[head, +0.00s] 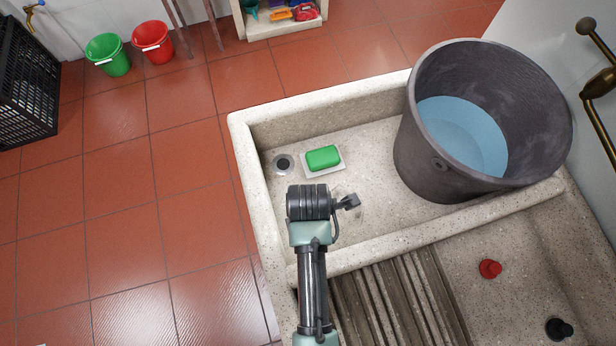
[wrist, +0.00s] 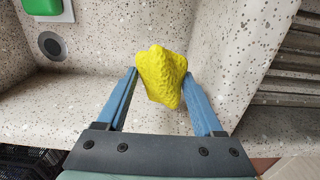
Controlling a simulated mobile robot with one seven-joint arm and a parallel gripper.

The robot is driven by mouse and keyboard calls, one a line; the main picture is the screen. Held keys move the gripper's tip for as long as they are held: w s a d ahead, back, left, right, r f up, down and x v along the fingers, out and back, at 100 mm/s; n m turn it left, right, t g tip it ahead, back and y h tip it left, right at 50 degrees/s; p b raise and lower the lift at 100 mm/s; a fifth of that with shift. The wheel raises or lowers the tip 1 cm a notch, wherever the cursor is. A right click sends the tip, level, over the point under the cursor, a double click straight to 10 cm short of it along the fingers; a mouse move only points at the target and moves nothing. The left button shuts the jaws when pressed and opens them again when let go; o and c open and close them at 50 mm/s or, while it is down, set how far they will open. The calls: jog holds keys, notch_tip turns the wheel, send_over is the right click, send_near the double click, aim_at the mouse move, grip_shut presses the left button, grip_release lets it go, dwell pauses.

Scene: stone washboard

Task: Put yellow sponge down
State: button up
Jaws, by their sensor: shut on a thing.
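The yellow sponge (wrist: 161,76) is between the two blue fingers of my gripper (wrist: 163,86) in the wrist view. My gripper is shut on it. Behind the sponge in that view is the speckled stone of the sink basin (wrist: 110,85); I cannot tell whether the sponge touches it. In the head view my arm reaches over the near left part of the stone sink (head: 240,135). The sponge and my fingertips are hidden there behind my wrist.
A green soap (head: 323,158) lies on a white dish (head: 309,172) beside the drain (head: 284,164). A large dark bucket with water (head: 425,165) stands at the basin's right. A ribbed washboard (head: 400,300), a red plug (head: 489,268) and a black plug (head: 558,329) are nearer.

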notch_tip(320, 180, down, 10)
jog(key=shift+r+b, duration=0.1)
jog(key=shift+b, duration=0.5)
jog(key=o, duration=1.5)
jog(key=shift+f, duration=0.2)
jog(key=shift+c, duration=0.2)
